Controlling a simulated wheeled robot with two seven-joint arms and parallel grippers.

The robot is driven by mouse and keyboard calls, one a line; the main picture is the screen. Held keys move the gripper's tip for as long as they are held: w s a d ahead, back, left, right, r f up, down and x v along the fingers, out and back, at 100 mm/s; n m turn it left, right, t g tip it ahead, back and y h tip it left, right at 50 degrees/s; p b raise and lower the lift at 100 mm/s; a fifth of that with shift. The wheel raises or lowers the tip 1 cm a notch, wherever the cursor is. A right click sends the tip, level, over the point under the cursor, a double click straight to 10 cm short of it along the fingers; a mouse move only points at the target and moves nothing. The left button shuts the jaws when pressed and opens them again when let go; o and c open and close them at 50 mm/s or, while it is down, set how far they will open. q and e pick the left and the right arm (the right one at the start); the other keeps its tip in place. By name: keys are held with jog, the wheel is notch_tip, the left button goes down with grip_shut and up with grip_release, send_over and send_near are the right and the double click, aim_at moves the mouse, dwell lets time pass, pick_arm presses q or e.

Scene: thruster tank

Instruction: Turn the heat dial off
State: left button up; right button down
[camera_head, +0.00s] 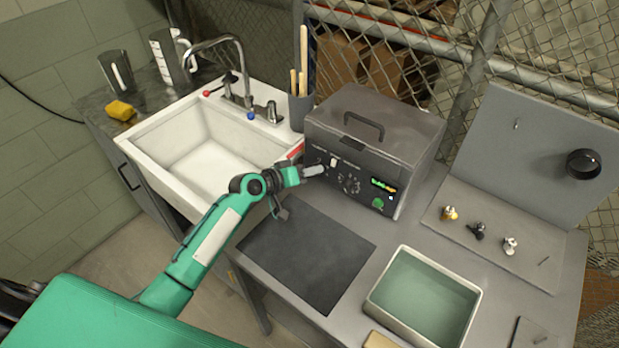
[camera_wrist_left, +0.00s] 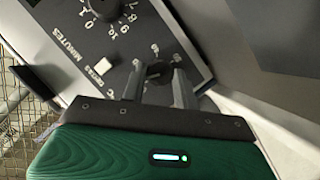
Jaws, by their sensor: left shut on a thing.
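The grey heated tank (camera_head: 372,125) with a lid handle stands on the bench, its dark control panel (camera_head: 352,180) facing me. My left gripper (camera_head: 318,171) reaches the left end of this panel. In the left wrist view my left gripper (camera_wrist_left: 159,85) has its two fingers on either side of the small dark heat dial (camera_wrist_left: 159,70), shut on it. Numbers around this dial and a "°C" mark are partly visible. A larger minutes dial (camera_wrist_left: 105,8) and a white switch (camera_wrist_left: 101,67) are beside it. The heat dial is hidden by the gripper in the head view.
A lit display (camera_head: 383,186) and green knob (camera_head: 378,202) are on the panel's right. A white sink (camera_head: 160,150) is at left, a cup of sticks (camera_head: 300,105) behind. A dark mat (camera_head: 305,255) and liquid-filled tray (camera_head: 372,300) lie in front.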

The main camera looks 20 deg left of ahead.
pick_arm(q)
jog(key=n+b, duration=0.1)
jog(key=n+h+b, duration=0.1)
jog(key=shift+a+f+b, duration=0.1)
jog(key=shift+f+b, duration=0.15)
jog(key=shift+b, duration=0.15)
jog(key=shift+r+n+h+b, duration=0.1)
jog(key=shift+n+h+b, duration=0.3)
jog(key=shift+b, duration=0.1)
jog(key=o, duration=1)
